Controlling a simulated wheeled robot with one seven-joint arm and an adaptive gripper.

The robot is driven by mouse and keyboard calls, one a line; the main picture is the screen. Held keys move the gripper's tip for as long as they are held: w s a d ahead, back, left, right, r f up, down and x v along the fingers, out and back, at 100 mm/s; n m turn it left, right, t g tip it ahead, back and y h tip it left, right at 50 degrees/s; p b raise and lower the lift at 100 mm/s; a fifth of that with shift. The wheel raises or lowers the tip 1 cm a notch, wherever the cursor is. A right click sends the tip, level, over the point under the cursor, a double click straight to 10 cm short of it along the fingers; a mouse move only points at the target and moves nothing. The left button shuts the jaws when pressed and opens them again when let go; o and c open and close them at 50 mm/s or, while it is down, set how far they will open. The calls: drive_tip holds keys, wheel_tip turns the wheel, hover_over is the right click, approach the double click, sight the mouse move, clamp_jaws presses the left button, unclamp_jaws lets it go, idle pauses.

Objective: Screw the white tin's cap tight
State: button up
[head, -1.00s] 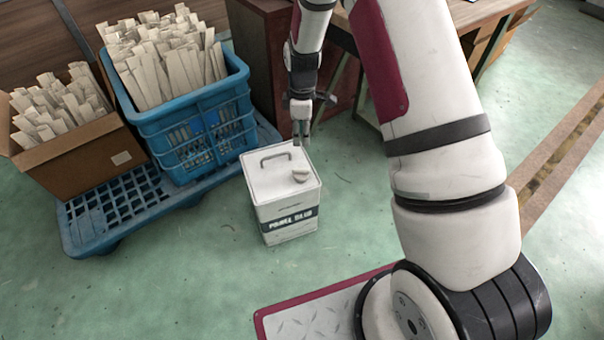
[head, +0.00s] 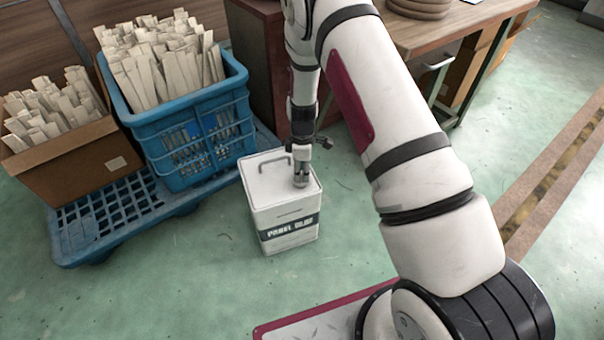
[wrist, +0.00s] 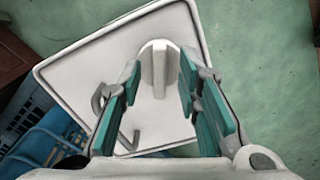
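The white tin (head: 285,222) stands upright on the floor, with a dark label band on its front. Its top also shows in the wrist view (wrist: 90,72). The white cap (wrist: 160,52) sits near one corner of the top and has a raised bar across it. My gripper (head: 301,181) points down over that corner and hides most of the cap in the head view. In the wrist view my gripper (wrist: 159,72) is open, with a teal-padded finger on each side of the cap's bar and gaps between. I cannot tell whether the fingertips reach down to the cap's level.
The tin's wire handle (head: 272,157) stands on its top beside the cap. A blue crate (head: 195,130) of pale strips and a cardboard box (head: 75,165) stand on a blue pallet (head: 110,208) at left. A wooden table (head: 450,35) is behind.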

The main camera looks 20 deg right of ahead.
drive_tip(key=shift+f, duration=0.4)
drive_tip(key=shift+c, duration=0.2)
clamp_jaws()
